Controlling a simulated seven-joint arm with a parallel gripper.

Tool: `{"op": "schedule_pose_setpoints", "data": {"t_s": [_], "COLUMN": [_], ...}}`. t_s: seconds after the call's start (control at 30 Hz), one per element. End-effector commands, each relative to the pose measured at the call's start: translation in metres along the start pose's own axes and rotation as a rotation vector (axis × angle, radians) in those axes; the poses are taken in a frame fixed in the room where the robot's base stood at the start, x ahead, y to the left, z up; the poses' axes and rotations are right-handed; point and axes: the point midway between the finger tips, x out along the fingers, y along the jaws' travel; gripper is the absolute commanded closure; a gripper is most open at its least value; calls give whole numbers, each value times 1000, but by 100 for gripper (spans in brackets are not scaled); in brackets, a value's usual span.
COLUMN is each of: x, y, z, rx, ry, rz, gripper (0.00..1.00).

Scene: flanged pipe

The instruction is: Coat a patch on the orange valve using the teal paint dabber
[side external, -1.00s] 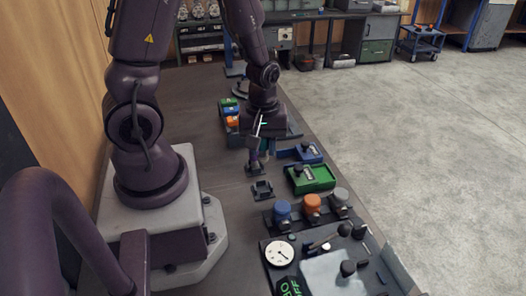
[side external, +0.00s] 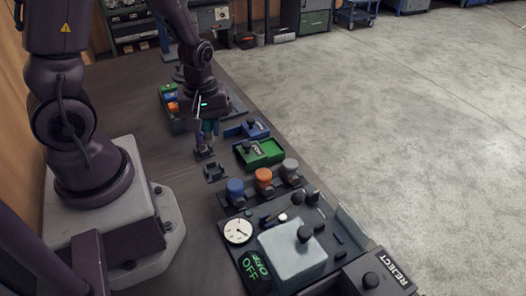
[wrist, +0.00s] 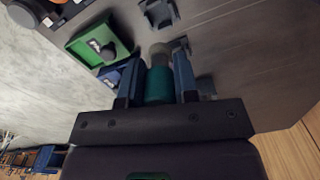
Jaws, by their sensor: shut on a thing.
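The orange valve (side external: 263,178) stands in the side external view between a blue valve (side external: 235,190) and a grey valve (side external: 289,168). My gripper (side external: 209,135) is behind and to the left of it, low over the table. In the wrist view my gripper (wrist: 158,82) is shut on the teal paint dabber (wrist: 158,88), with a finger on each side. The dabber's grey end (wrist: 160,54) sticks out past the fingers. Whether the dabber touches a holder below is unclear. The orange valve is not seen in the wrist view.
An empty dark cradle (side external: 214,172) sits between my gripper and the valves. A green box (side external: 260,152) and a blue box (side external: 254,129) lie to the right. A panel with a gauge (side external: 238,231) and a pale box (side external: 293,253) is in front.

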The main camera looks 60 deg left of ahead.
Motion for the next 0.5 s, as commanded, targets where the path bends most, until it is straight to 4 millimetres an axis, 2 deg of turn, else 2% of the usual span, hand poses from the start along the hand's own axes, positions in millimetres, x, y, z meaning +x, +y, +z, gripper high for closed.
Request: {"op": "schedule_pose_setpoints", "data": {"t_s": [0.4,0.5], "x": [0,0], "y": [0,6], "z": [0,-3], "rx": [0,0], "ry": [0,-5], "rz": [0,-8], "gripper": [95,95]}}
